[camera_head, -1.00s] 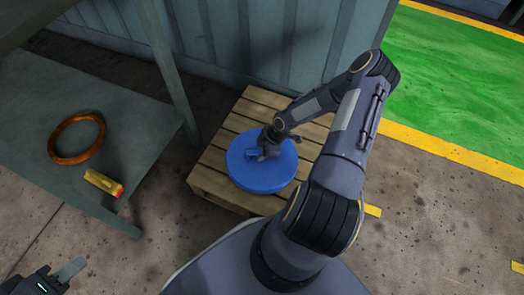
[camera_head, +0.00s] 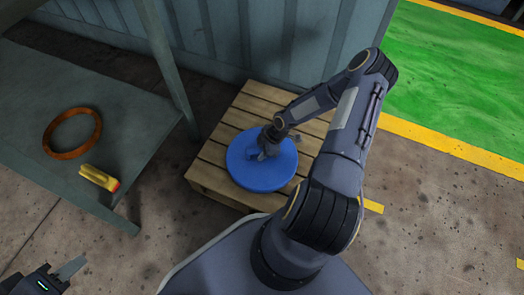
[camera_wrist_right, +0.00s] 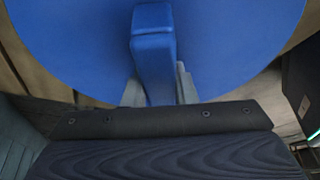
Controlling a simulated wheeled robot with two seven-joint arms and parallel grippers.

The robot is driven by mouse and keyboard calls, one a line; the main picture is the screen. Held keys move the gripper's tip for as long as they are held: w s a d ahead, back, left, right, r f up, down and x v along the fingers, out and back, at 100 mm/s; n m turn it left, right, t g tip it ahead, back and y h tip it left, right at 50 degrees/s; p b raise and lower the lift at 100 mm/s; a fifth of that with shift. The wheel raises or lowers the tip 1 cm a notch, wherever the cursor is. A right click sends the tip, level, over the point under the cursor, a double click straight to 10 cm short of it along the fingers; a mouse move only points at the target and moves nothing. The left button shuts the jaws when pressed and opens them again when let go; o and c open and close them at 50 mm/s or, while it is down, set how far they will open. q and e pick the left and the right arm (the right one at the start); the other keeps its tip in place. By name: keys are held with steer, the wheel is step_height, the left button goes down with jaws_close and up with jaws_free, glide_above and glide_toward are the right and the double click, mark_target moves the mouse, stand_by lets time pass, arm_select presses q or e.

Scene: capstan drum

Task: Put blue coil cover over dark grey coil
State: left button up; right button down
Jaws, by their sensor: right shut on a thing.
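The blue coil cover (camera_head: 258,172) is a round blue disc with a raised handle, over the wooden pallet. My right gripper (camera_head: 268,150) is shut on the cover's handle. In the right wrist view the blue handle (camera_wrist_right: 152,45) stands between the fingers (camera_wrist_right: 158,90), with the wide blue disc (camera_wrist_right: 70,40) beyond. No dark grey coil can be made out; anything under the cover is hidden. My left gripper (camera_head: 62,275) is at the bottom left corner, partly cut off, away from the cover; its opening cannot be judged.
The wooden pallet (camera_head: 225,145) stands on the concrete floor against a grey-blue corrugated wall (camera_head: 250,45). At the left a grey table (camera_head: 110,140) carries an orange-brown ring (camera_head: 52,128) and a yellow tool with a red end (camera_head: 98,178). A green floor area (camera_head: 450,100) lies at right.

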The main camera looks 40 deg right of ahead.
steer(key=shift+f, duration=0.2)
steer(key=c, duration=1.1)
jaws_free()
steer(key=p+v, duration=0.3)
steer(key=v, duration=0.4)
steer(key=shift+r, duration=0.1)
steer(key=shift+d+r, duration=0.1)
steer(key=shift+r, duration=0.25)
